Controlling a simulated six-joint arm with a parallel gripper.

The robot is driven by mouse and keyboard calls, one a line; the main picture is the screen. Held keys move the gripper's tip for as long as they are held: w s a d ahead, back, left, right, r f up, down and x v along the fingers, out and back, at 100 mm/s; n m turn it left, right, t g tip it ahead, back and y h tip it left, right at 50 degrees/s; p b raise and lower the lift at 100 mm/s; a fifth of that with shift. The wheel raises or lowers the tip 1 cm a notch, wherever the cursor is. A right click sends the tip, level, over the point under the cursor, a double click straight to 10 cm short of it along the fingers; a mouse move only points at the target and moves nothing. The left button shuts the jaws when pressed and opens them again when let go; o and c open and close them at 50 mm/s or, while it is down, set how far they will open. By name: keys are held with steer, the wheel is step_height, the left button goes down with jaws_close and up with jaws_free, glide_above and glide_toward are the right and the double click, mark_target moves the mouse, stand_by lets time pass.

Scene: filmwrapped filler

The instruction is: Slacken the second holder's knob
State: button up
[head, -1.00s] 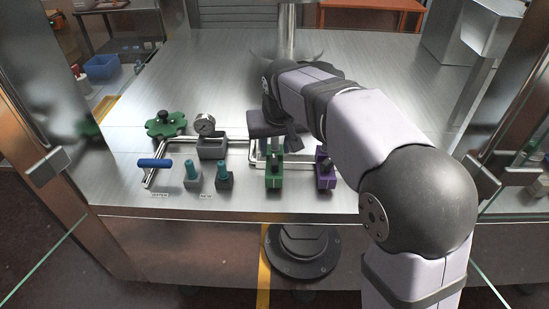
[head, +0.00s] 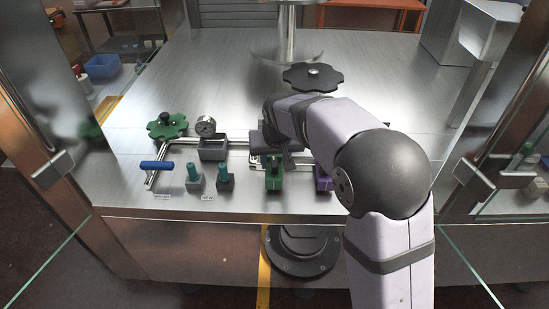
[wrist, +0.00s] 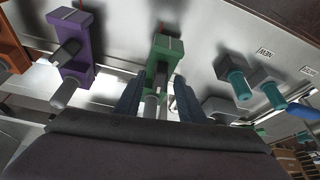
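A green holder (head: 274,180) stands near the table's front edge, and it shows in the wrist view (wrist: 161,55). A grey cylindrical knob (wrist: 151,106) sits on it. A purple holder (head: 322,180) stands to its right, partly behind my arm; the wrist view shows it (wrist: 77,38) with its own grey knob (wrist: 65,92). An orange holder (wrist: 12,50) is at the left edge of the wrist view. I cannot tell which counts as second. My gripper (wrist: 157,100) is open, its two dark blue fingers on either side of the green holder's knob; contact is unclear.
Two grey blocks with teal posts (head: 194,173) (head: 226,175) stand left of the green holder. A blue-handled lever (head: 156,165), a gauge (head: 205,127) and a green handwheel (head: 167,124) are further left. A black handwheel (head: 313,76) is behind my arm.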

steer(key=shift+f, duration=0.15)
jaws_close()
steer(key=shift+n, duration=0.3)
steer(key=shift+w+d+n+y, duration=0.15)
steer(key=shift+n+y, duration=0.35)
steer(key=shift+n, duration=0.4)
steer(key=shift+n+g+y+b, duration=0.4)
steer(key=shift+n+y+b, duration=0.15)
steer(key=shift+n, duration=1.15)
